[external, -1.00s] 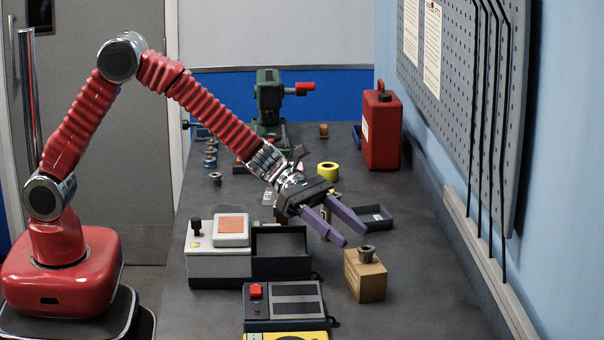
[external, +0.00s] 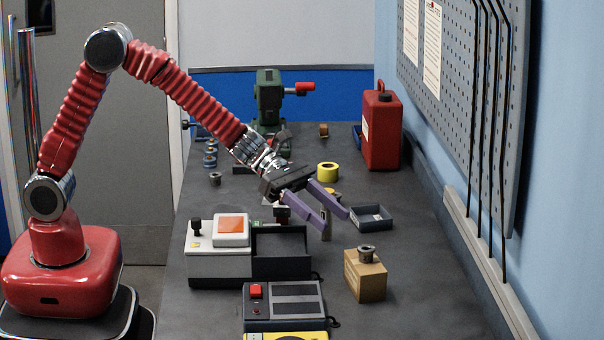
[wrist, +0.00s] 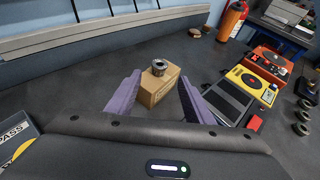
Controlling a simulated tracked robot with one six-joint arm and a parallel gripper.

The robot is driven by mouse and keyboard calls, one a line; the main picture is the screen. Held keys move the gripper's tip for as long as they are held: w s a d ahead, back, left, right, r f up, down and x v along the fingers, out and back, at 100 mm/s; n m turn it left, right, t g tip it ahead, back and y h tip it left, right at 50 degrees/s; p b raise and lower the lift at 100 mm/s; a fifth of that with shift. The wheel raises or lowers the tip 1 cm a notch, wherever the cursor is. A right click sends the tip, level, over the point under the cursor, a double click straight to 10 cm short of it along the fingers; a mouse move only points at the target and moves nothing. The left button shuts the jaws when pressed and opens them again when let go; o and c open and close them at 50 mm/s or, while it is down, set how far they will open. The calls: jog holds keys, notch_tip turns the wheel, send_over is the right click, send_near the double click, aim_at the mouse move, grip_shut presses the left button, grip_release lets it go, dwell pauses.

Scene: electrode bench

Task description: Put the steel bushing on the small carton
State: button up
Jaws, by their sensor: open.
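The steel bushing (external: 366,253), a short grey flanged ring, stands upright on top of the small carton (external: 367,279), a brown box on the bench's right side. In the wrist view the bushing (wrist: 159,67) sits on the carton's top (wrist: 157,88), beyond my fingertips. My gripper (external: 336,222) has purple fingers, spread apart and empty. It is above the bench, behind and to the left of the carton in the external view, apart from both carton and bushing. In the wrist view the fingers (wrist: 158,86) lie on either side of the carton's image.
A grey box with an open dark tray (external: 280,255) and a red-button device (external: 284,302) stand left of the carton. A small dark tray (external: 371,217), yellow tape roll (external: 328,170) and red canister (external: 381,130) are farther back. Bench right of the carton is clear.

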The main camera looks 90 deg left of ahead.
jog(key=s+r+m+g, duration=0.1)
jog(key=s+r+m, duration=0.1)
jog(key=s+m, duration=0.2)
jog(key=s+r+m+g, duration=0.1)
jog(key=s+r+m, duration=0.1)
jog(key=s+m, duration=0.3)
jog(key=s+a+r+m+g+y, duration=0.1)
jog(key=s+m, duration=0.4)
jog(key=s, duration=0.6)
jog(key=shift+s+a+r+g, duration=0.15)
jog(key=shift+r+g, duration=0.35)
jog(key=shift+r, duration=0.55)
jog(key=s+a+f+m+y, duration=0.1)
jog(key=s+a+m+y, duration=0.7)
jog(key=s+a+m, duration=0.5)
jog(key=s+a, duration=0.3)
jog(key=s, duration=0.3)
